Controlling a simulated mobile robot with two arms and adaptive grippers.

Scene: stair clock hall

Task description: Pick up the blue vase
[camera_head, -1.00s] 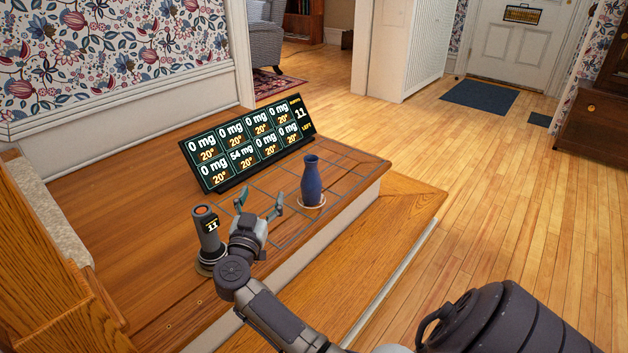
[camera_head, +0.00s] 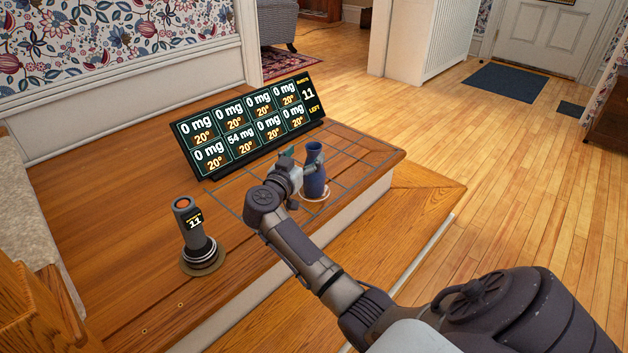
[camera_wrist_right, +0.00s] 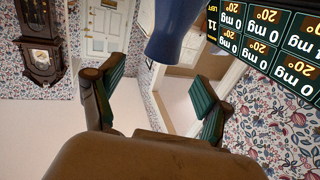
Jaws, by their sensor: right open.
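The blue vase (camera_head: 316,178) stands upright on a pale round coaster (camera_head: 318,196) on the wooden platform. My right gripper (camera_head: 296,167) is open and empty, close at the vase's left side. One finger overlaps the vase's left edge in the head view, and I cannot tell whether they touch. In the right wrist view, the vase (camera_wrist_right: 177,30) shows upside down at the top, beyond the two open green-padded fingers (camera_wrist_right: 160,78). My left gripper is not in view.
The platform's front edge drops to a wooden step (camera_head: 405,215).

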